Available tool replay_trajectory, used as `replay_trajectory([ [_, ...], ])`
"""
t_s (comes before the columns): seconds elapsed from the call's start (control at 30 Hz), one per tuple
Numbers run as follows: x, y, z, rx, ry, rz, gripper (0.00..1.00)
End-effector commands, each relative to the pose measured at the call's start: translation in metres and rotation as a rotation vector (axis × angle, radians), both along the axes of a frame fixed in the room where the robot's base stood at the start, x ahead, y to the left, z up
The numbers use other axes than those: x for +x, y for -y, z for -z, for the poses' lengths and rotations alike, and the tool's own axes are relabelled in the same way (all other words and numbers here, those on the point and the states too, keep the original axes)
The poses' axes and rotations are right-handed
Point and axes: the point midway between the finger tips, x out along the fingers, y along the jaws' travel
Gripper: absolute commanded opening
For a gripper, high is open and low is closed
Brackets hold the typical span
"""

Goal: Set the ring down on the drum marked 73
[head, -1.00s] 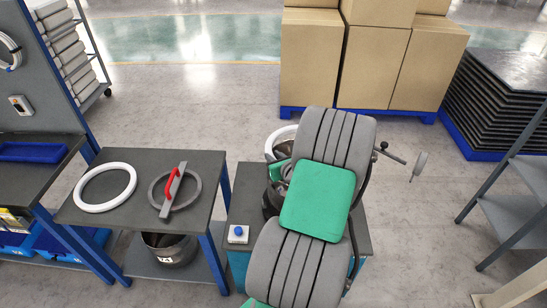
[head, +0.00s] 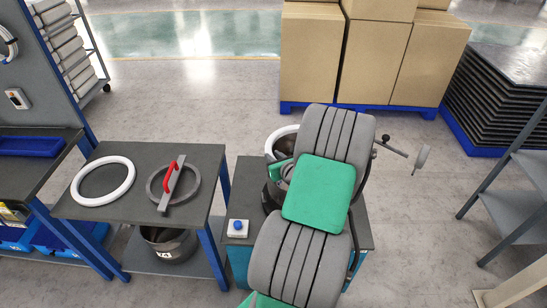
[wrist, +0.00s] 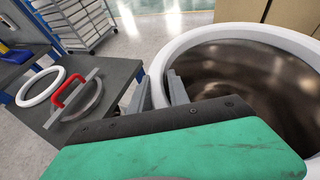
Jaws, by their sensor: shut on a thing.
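A white ring (wrist: 163,62) is held by my gripper (wrist: 166,92), whose fingers close on its near left side in the wrist view. Through and below the ring shows the shiny dark metal inside of a drum (wrist: 245,75). I cannot tell whether the ring touches the drum rim. In the head view part of the ring (head: 270,139) shows behind my arm, over the right-hand workbench (head: 240,200). My arm hides most of the drum there, and no number on it is visible.
A left table (head: 135,218) holds another white ring (head: 77,185) and a grey ring with a red handle (head: 154,187). A numbered metal pot (head: 155,247) stands on its lower shelf. A blue-button box (head: 237,229) sits on the right workbench. Boxes (head: 375,65) stand behind.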

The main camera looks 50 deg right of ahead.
Motion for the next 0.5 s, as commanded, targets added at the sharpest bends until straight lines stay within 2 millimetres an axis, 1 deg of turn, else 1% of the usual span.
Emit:
replay_trajectory([
  [0.13, 0.0003, 0.0008, -0.0014, -0.003, 0.002, 0.0, 0.0],
  [0.17, 0.0003, 0.0008, -0.0014, -0.003, 0.001, 0.0, 0.23],
  [0.4, 0.0001, 0.0005, -0.0007, -0.002, 0.0, 0.001, 0.42],
  [0.47, 0.0001, 0.0004, -0.0006, -0.001, 0.001, 0.0, 0.47],
  [0.5, 0.0001, 0.0003, -0.0005, -0.001, 0.001, 0.0, 0.47],
])
